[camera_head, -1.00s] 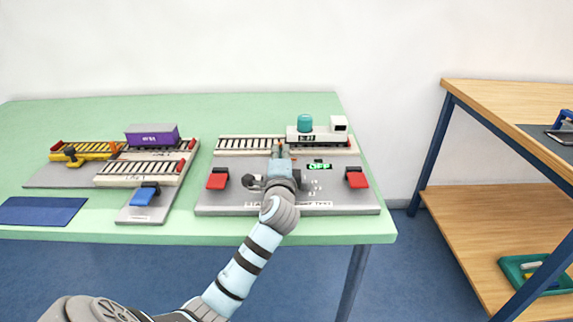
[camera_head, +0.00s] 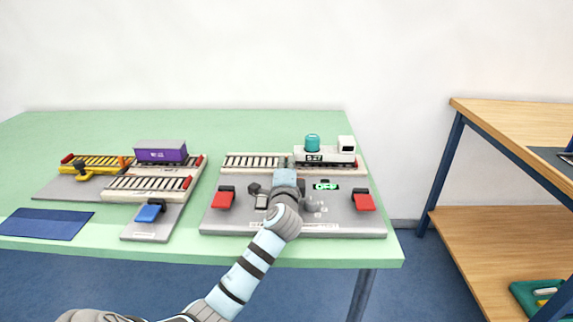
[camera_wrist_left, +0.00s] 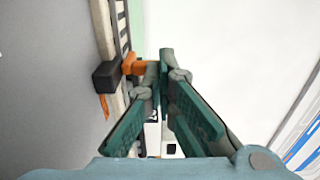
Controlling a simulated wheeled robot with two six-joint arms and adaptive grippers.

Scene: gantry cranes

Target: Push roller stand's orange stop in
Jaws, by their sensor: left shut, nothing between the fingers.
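The orange stop (camera_wrist_left: 133,65) shows in the left wrist view, sticking out beside a black block (camera_wrist_left: 107,76) at the edge of the pale track. My left gripper (camera_wrist_left: 165,65) is shut and empty, its fingertips right beside the stop; I cannot tell whether they touch. In the head view, my left gripper (camera_head: 288,163) reaches over the grey board (camera_head: 232,219) to the pale track (camera_head: 250,161), and it hides the stop there. My right gripper is not in view.
A white wagon with a teal drum (camera_head: 312,143) stands on the track, just right of my gripper. Red levers (camera_head: 223,199) and (camera_head: 364,201) flank the board. A purple container (camera_head: 161,152), a yellow track piece (camera_head: 95,163) and a blue mat (camera_head: 45,223) lie to the left.

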